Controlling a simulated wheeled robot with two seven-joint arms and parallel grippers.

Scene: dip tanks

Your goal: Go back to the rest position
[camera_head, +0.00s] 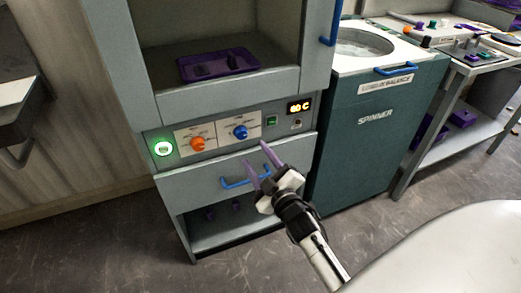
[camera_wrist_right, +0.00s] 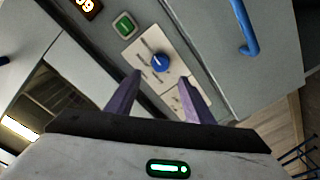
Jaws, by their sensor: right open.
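My right gripper (camera_head: 259,158) reaches in from the lower right in the head view, in front of the grey cabinet's control panel. Its two purple fingers are apart with nothing between them. In the right wrist view the open fingers (camera_wrist_right: 160,97) point toward the panel, with the blue knob (camera_wrist_right: 160,63) beyond and between them. The blue knob also shows in the head view (camera_head: 240,132), just left of the upper fingertip. I cannot tell the exact gap between fingers and panel. My left gripper is not in view.
The grey cabinet (camera_head: 166,190) has an orange knob (camera_head: 198,144), a lit green button (camera_head: 162,148) and a blue drawer handle (camera_head: 245,177). A purple tray (camera_head: 218,64) sits in its open chamber. A green spinner (camera_head: 372,140) stands to the right. Floor in front is clear.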

